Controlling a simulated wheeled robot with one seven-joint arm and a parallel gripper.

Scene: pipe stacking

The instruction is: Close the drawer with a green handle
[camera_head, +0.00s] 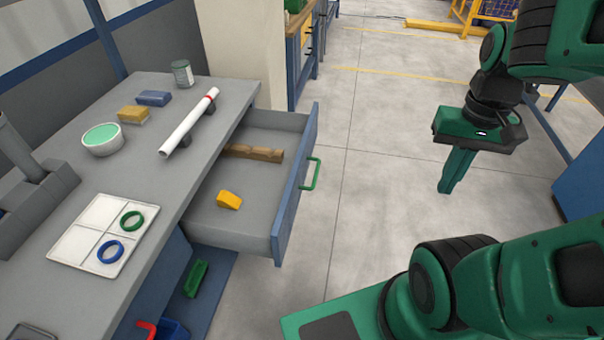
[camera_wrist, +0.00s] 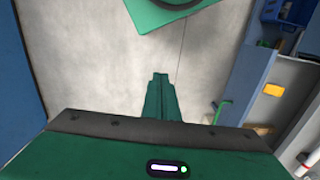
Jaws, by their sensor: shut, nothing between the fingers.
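The drawer (camera_head: 262,235) is pulled out from the grey-topped workbench, with a blue front (camera_head: 290,205) and a green handle (camera_head: 311,173) facing right. A yellow object (camera_head: 229,200) and a brown wooden piece (camera_head: 254,152) lie inside it. My gripper (camera_head: 446,190) is to the right of the handle, apart from it, over open floor, pointing down. Its green fingers are together and hold nothing. In the wrist view my gripper (camera_wrist: 160,77) points over bare floor; the green handle (camera_wrist: 222,111) and the yellow object (camera_wrist: 274,90) show at the right.
On the workbench (camera_head: 140,265) are a white pipe (camera_head: 188,122) on supports, a bowl (camera_head: 102,139), a can (camera_head: 182,73), sponges and a white tray (camera_head: 75,245) with green and blue rings. A blue lower shelf (camera_head: 209,290) holds a green item. Floor between handle and gripper is clear.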

